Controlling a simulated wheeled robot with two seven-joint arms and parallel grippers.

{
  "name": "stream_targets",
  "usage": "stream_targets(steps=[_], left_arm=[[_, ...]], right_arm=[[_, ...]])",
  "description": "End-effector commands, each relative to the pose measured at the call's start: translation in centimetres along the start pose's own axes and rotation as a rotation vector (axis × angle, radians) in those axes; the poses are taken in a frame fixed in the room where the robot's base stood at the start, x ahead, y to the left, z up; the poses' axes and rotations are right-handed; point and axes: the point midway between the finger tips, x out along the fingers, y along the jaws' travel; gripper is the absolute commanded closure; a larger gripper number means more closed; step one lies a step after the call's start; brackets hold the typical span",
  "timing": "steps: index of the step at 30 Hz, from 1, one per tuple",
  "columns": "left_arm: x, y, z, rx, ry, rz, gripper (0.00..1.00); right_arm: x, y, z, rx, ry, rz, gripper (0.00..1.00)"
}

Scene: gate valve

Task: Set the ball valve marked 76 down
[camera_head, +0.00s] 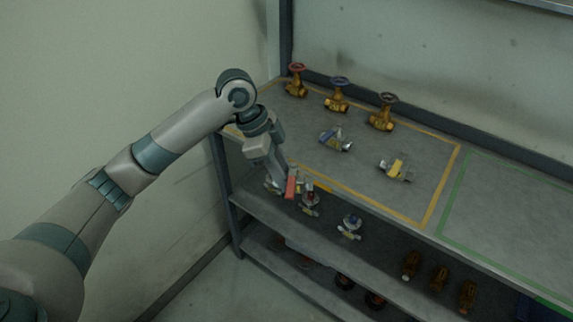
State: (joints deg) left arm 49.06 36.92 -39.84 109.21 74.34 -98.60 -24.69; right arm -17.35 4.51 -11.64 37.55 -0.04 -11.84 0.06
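My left gripper (283,176) points down at the front left edge of the shelf's top board (300,140). A ball valve with a red lever (291,188) is at its fingertips and appears held; its metal body is partly hidden by the fingers and blends with valves below. On the top board lie a ball valve with a blue lever (335,139) and one with a yellow lever (397,169), both right of the gripper. No marking 76 is legible on any valve. My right gripper is out of view.
Three brass gate valves with red (296,81), blue (338,97) and brownish (383,113) handwheels stand along the back inside a yellow outline (436,200). A green outline (452,205) at right is empty where visible. More valves (349,226) stand on lower shelves.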

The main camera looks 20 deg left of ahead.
Motion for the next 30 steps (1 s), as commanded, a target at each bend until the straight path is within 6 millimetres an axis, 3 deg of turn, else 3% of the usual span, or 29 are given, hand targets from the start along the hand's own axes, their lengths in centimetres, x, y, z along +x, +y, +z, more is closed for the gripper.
stream_targets(steps=[8,18,30], left_arm=[[2.8,1.1,2.1,-0.253,0.001,-0.105,1.00],[6.3,3.5,5.2,-0.753,0.003,-0.314,1.00],[7.7,5.8,7.3,-1.216,0.005,-0.506,1.00]], right_arm=[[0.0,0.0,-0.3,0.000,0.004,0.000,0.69],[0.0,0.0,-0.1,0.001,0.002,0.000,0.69],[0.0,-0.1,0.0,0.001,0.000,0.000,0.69]])
